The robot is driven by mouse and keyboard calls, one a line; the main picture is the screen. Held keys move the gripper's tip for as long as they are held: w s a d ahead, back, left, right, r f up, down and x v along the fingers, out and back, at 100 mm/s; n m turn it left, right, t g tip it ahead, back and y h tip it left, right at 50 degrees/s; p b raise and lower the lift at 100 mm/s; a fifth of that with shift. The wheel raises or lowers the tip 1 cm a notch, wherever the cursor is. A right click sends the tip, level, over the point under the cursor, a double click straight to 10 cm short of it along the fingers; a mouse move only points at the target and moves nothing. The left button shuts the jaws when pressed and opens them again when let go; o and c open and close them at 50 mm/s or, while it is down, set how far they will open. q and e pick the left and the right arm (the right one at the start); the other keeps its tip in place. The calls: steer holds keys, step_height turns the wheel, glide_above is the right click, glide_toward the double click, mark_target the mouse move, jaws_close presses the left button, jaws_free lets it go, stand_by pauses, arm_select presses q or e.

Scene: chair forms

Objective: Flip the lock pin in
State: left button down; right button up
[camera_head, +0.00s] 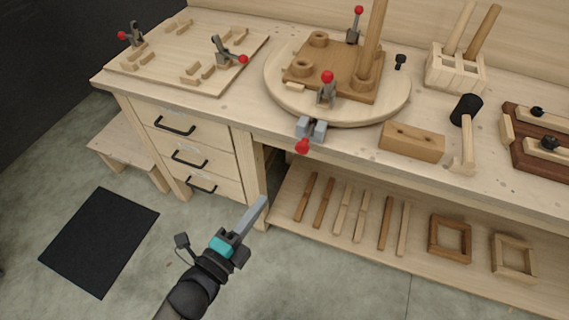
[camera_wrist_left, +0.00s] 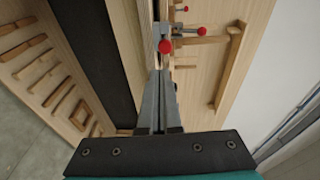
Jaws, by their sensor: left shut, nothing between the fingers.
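The lock pin appears to be the grey metal fitting (camera_head: 312,129) at the bench's front edge, below the round wooden turntable (camera_head: 394,106). Its red knob (camera_head: 303,147) hangs down in front of the edge. My left gripper (camera_head: 264,200) is shut and empty. It is in front of the bench, below and left of the knob, apart from it. In the left wrist view, its fingers (camera_wrist_left: 158,76) point toward a red knob (camera_wrist_left: 165,46) on a grey metal part; I cannot tell for certain which knob this is. My right gripper is out of view.
A board with clamps (camera_head: 210,75) is at left. A wooden block (camera_head: 411,142) and mallet (camera_head: 465,150) lie right. The lower shelf (camera_head: 290,235) holds wooden parts.

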mark_target(298, 149)
arm_select(q)
steer(key=shift+d+r+h, duration=0.1)
steer(key=shift+r+h, duration=0.2)
steer(key=shift+r, duration=0.2)
steer(key=shift+w+d, duration=0.1)
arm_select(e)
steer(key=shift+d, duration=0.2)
arm_select(q)
steer(key=b+x, duration=0.1)
steer(key=x, duration=1.2)
steer(key=shift+w+f, duration=0.1)
steer(key=shift+w, duration=0.25)
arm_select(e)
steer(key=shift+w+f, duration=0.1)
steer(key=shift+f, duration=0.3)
arm_select(q)
steer(key=shift+w+d, duration=0.1)
steer(key=shift+w+d, duration=0.1)
steer(key=shift+w, duration=0.25)
steer(key=shift+x, duration=1)
steer(key=shift+a, duration=0.2)
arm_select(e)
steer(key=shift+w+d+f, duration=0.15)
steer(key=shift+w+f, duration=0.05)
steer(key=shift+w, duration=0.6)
